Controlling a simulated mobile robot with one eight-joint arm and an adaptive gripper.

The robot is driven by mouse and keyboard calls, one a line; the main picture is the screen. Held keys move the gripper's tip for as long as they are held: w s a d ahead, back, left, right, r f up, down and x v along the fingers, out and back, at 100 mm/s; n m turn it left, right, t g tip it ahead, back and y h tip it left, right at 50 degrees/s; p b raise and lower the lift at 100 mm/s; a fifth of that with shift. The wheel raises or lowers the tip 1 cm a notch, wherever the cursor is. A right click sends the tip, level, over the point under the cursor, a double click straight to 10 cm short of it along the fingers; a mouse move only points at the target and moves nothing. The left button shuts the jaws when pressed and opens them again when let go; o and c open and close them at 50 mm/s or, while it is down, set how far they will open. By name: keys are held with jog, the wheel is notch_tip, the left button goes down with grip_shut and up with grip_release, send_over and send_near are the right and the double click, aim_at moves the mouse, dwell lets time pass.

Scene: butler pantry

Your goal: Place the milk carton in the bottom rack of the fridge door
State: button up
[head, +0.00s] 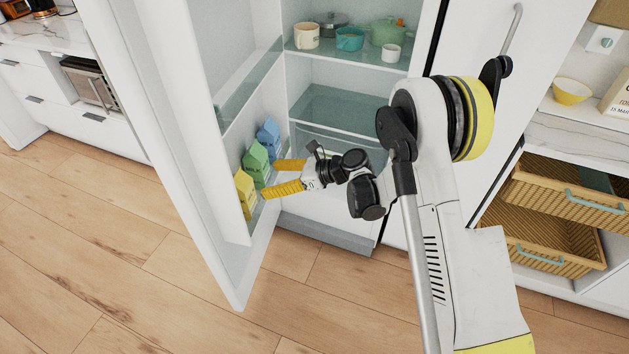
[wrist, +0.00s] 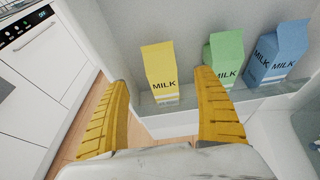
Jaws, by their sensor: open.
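Three milk cartons stand in a row in the bottom rack (wrist: 290,88) of the open fridge door. The yellow carton (head: 245,193) is at the near end, the green carton (head: 256,163) in the middle and the blue carton (head: 269,139) at the far end. In the wrist view the yellow carton (wrist: 160,70) is upright between the fingertips, beyond them, with the green (wrist: 228,48) and blue (wrist: 279,48) ones to its right. My gripper (head: 270,180) is open and empty, its yellow fingers pointing at the rack. The right finger overlaps the green carton's lower part in the wrist view.
The fridge door (head: 190,150) stands open at left, with a glass-fronted rack (head: 248,95) above the cartons. Fridge shelves hold a mug (head: 306,36), pots and a cup. Drawers with baskets (head: 540,235) stand open at right. The wooden floor at front left is clear.

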jog(key=s+d+r+n+t+h, duration=0.1)
jog(key=s+d+r+n+h, duration=0.3)
jog(key=d+r, duration=0.35)
jog(key=s+d+r+n+t+h, duration=0.1)
jog(key=s+d+r+n+h, duration=0.1)
jog(key=s+d+r+n, duration=0.5)
jog(key=s+d+r+n+t+h, duration=0.1)
jog(key=s+d+r+n+h, duration=0.1)
jog(key=s+d, duration=0.5)
jog(key=s+d+r+n+t+h, duration=0.1)
jog(key=s+d+n+h, duration=0.4)
jog(key=s, duration=0.5)
jog(key=d+r+n, duration=0.1)
jog(key=d+n, duration=0.1)
jog(key=d, duration=0.1)
jog(key=shift+d+r+n, duration=0.3)
jog(key=shift+r, duration=0.1)
